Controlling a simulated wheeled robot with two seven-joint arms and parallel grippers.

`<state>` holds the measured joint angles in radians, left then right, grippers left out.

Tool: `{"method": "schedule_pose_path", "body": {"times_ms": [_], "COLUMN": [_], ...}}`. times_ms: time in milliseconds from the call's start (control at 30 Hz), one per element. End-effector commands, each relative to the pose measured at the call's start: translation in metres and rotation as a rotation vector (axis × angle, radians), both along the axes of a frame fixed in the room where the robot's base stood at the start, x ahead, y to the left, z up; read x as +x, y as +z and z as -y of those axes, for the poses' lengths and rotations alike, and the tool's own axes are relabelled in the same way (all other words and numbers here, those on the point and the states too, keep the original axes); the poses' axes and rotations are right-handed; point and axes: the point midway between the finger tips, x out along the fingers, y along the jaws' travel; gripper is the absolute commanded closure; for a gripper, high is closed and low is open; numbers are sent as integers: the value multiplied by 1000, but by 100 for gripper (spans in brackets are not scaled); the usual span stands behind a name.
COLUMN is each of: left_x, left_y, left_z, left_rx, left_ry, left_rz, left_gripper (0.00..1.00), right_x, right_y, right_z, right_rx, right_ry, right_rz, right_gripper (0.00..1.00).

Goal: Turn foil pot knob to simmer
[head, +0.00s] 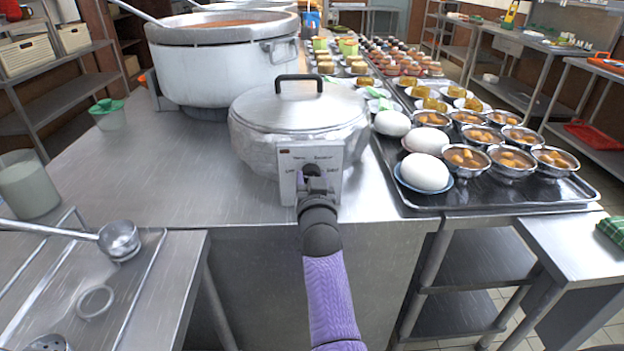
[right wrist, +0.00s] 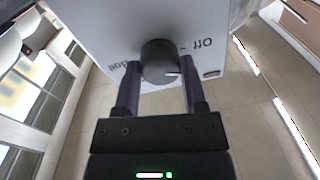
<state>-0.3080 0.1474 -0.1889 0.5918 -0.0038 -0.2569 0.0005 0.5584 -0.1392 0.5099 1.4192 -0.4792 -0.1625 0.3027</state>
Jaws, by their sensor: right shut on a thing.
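The foil pot (head: 300,150) is a wide pot wrapped in crinkled foil, with a metal lid and dark handle, on the steel counter. A pale control panel (head: 290,165) with small lettering faces me at its front. My right gripper (head: 316,182) reaches up to the panel and hides most of the knob in the head view. In the right wrist view, the round dark knob (right wrist: 159,60) sits between the fingers of my right gripper (right wrist: 158,78), which are shut on it. A small light mark shows on the knob's right side. Inverted "Off" lettering is to its right. My left gripper is out of view.
A large pot (head: 220,75) of orange-brown food stands behind to the left. A black tray (head: 480,195) with eggs and small metal bowls lies to the right. A ladle (head: 118,240) rests at the lower left.

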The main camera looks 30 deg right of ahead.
Motion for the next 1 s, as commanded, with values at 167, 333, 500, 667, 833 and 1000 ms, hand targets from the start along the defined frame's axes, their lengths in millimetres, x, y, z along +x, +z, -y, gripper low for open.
{"method": "schedule_pose_path", "body": {"times_ms": [167,333,500,667,833,1000], "left_x": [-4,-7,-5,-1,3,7], "left_y": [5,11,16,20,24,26], "left_z": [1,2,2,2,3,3], "left_rx": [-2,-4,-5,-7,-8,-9], "left_ry": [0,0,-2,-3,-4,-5], "left_rz": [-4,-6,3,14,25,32], "left_gripper": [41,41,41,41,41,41], "right_x": [0,0,0,0,0,0], "right_y": [1,1,0,0,0,-1], "right_z": [-1,-1,-1,0,-1,-1], "right_rx": [145,283,419,551,687,825], "right_ry": [0,0,0,-1,-1,-1], "right_rz": [87,171,254,334,418,502], "right_gripper": [100,100,100,100,100,100]}}
